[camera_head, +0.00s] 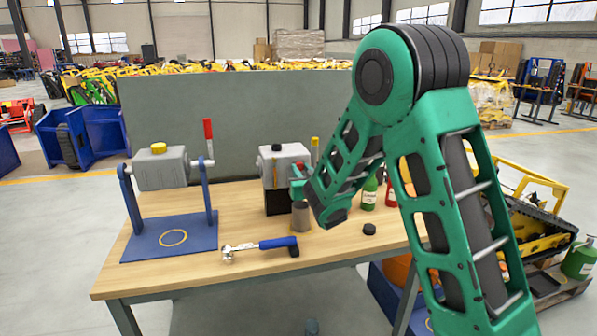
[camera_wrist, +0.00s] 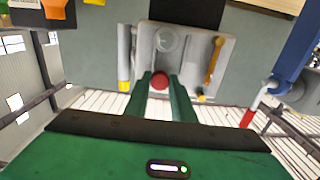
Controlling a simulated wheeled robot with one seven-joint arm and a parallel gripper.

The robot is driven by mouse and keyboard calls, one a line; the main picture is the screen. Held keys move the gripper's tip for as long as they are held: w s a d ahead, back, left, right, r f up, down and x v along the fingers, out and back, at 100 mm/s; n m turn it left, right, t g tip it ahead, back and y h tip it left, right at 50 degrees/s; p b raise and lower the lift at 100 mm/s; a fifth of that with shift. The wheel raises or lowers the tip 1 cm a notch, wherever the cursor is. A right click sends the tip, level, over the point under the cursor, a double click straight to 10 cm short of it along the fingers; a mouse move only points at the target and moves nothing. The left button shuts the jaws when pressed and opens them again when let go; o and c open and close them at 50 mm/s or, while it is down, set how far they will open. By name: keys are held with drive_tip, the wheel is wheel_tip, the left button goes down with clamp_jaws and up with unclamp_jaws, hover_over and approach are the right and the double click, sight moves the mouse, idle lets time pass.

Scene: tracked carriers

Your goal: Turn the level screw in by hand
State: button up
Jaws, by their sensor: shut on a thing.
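A grey housing (camera_head: 283,152) stands on a black base in the middle of the table. In the wrist view the housing face (camera_wrist: 194,75) appears upside down, with a red round screw head (camera_wrist: 160,81) low on it. My gripper (camera_wrist: 160,88) has its two green fingers closed on either side of the red head, and they hide part of it. In the head view my gripper (camera_head: 298,185) is at the housing's right side, partly behind my arm. How deep the screw sits cannot be told.
A second grey housing (camera_head: 162,168) hangs in a blue stand (camera_head: 150,246) at left, with a red-tipped lever (camera_head: 208,130).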

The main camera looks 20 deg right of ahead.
drive_tip(key=m, duration=0.4)
drive_tip(key=shift+d, duration=0.1)
drive_tip(key=m, duration=0.3)
drive_tip(key=shift+m, duration=1.3)
drive_tip(key=shift+d+m, duration=0.1)
drive_tip(key=shift+m, duration=1)
drive_tip(key=m, duration=0.3)
drive_tip(key=shift+f, duration=0.1)
drive_tip(key=m, duration=0.4)
drive_tip(key=shift+m, duration=0.3)
drive_tip(key=shift+f, duration=0.1)
